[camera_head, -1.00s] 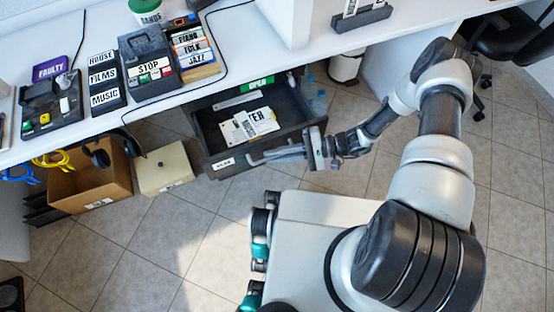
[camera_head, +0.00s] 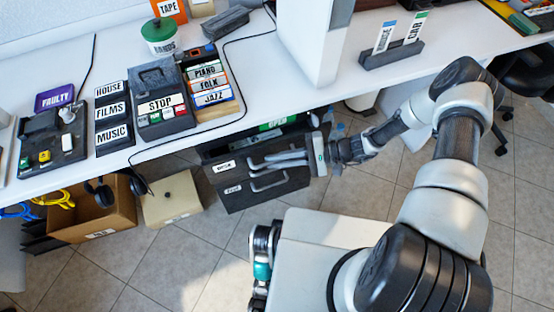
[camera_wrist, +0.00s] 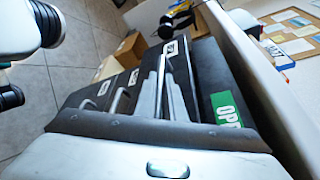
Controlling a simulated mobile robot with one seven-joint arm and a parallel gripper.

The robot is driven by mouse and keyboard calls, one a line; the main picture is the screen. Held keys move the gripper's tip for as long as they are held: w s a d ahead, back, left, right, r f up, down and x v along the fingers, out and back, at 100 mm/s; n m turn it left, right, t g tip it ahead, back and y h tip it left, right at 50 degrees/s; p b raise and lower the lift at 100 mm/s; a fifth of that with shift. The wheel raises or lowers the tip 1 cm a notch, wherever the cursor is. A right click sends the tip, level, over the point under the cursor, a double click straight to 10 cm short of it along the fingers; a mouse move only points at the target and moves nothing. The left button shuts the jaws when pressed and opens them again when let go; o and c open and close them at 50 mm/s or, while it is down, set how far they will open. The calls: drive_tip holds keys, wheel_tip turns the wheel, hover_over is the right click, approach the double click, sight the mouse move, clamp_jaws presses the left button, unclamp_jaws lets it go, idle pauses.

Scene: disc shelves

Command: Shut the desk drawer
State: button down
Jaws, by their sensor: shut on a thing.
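The desk drawer (camera_head: 240,162) is the upper dark drawer of a unit under the white desk. Its labelled front shows in the head view and tilted in the wrist view (camera_wrist: 180,75). Its inside is largely hidden by the desk top, and I cannot tell whether the front is fully flush. My gripper (camera_head: 272,160) is at the drawer front, its long grey fingers shut on the handle. The fingers (camera_wrist: 165,85) reach to the front in the wrist view too. A green OPEN label (camera_wrist: 226,108) shows beside the drawer front.
A lower drawer (camera_head: 265,187) with its own handle sits just below. The white desk (camera_head: 180,150) overhangs the unit and carries labelled boxes. A cardboard box (camera_head: 100,215) and a cream box (camera_head: 172,198) stand on the floor to the left. The tiled floor in front is partly clear.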

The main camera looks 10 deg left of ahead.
drive_tip(key=c, duration=2.1)
unclamp_jaws()
drive_tip(key=shift+d, duration=0.1)
drive_tip(key=p+v, duration=0.1)
drive_tip(key=v, duration=1.6)
drive_tip(key=shift+d+r, duration=0.15)
drive_tip(key=shift+o, duration=1.3)
